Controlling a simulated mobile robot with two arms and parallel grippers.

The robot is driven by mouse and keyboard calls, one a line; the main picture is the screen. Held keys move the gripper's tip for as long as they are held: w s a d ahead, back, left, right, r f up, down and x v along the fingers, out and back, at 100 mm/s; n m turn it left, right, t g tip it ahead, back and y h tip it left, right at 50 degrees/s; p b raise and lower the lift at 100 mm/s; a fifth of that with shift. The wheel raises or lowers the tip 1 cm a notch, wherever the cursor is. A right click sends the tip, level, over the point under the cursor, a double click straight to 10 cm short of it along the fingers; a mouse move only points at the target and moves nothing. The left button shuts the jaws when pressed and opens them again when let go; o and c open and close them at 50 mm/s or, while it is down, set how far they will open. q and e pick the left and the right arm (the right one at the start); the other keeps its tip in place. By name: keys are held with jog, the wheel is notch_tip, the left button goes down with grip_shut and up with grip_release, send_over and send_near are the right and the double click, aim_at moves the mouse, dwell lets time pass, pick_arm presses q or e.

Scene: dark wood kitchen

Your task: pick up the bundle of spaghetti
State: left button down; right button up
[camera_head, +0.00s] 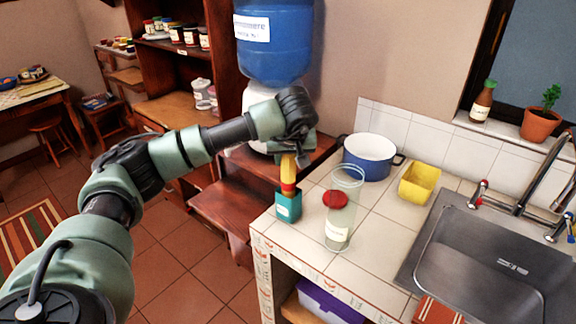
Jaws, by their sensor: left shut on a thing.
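The bundle of spaghetti (288,171) is yellow and upright, with a red band around its lower part. My left gripper (289,157) is shut on the upper part of the bundle from above; the fingertips are partly hidden by the hand. The bundle's lower end is at a small teal container (288,208) at the counter's left corner. I cannot tell whether that end is still inside it. My right gripper is not in view.
A tall clear container (346,180) with a red round piece stands just right of the teal container. Behind are a blue and white pot (370,160) and a yellow container (420,183). The sink (480,265) is at right. Bare tiles (385,240) lie between.

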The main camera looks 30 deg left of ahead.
pick_arm(q)
notch_tip(320, 180, up, 19)
jog(key=b, duration=0.2)
jog(key=shift+r, duration=0.15)
dwell(0.9)
